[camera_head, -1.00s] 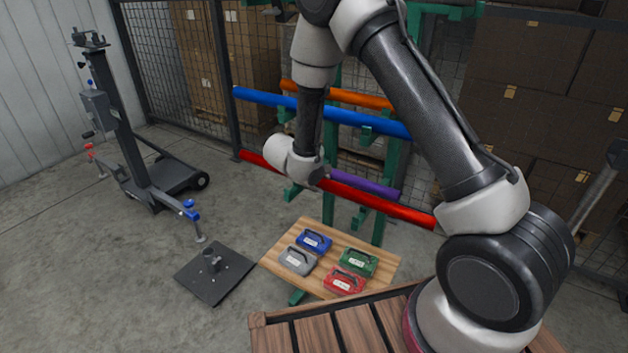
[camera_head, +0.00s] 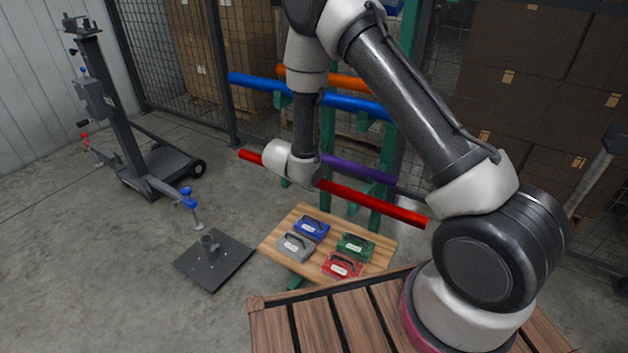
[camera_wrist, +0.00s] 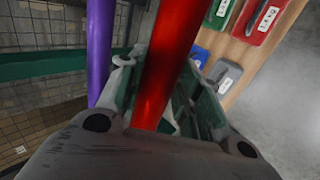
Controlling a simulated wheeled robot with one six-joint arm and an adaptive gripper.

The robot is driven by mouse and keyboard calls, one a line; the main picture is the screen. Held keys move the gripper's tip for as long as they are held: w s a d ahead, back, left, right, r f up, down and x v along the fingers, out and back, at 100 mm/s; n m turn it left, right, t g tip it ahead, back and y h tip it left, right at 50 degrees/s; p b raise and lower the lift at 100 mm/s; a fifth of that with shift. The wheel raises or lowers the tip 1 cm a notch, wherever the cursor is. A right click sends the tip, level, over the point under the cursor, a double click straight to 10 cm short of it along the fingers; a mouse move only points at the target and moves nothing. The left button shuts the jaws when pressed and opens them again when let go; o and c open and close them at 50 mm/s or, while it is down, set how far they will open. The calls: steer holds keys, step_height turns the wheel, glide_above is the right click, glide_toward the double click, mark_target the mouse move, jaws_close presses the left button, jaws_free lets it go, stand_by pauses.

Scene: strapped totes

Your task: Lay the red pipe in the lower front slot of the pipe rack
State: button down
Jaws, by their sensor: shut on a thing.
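The red pipe (camera_head: 372,204) is held crosswise in front of the rack, its right end a little lower than its left in the head view. My gripper (camera_wrist: 160,95) is shut on the red pipe, which runs between its fingers in the wrist view (camera_wrist: 170,50). In the head view my wrist hides the grip. The green pipe rack (camera_head: 327,140) stands behind. It carries a blue pipe (camera_head: 250,83), an orange pipe (camera_head: 345,82) and, lower at the back, a purple pipe (camera_head: 357,170). Whether the red pipe touches a lower rack arm cannot be told.
A wooden board (camera_head: 287,262) with several coloured cases lies below the pipe. A dark stand base (camera_head: 215,262) is on the floor to its left, with a wheeled lift (camera_head: 160,175) beyond. Mesh fencing and stacked cartons (camera_head: 535,70) close off the back.

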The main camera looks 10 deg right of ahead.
steer(key=c, duration=0.9)
jaws_free()
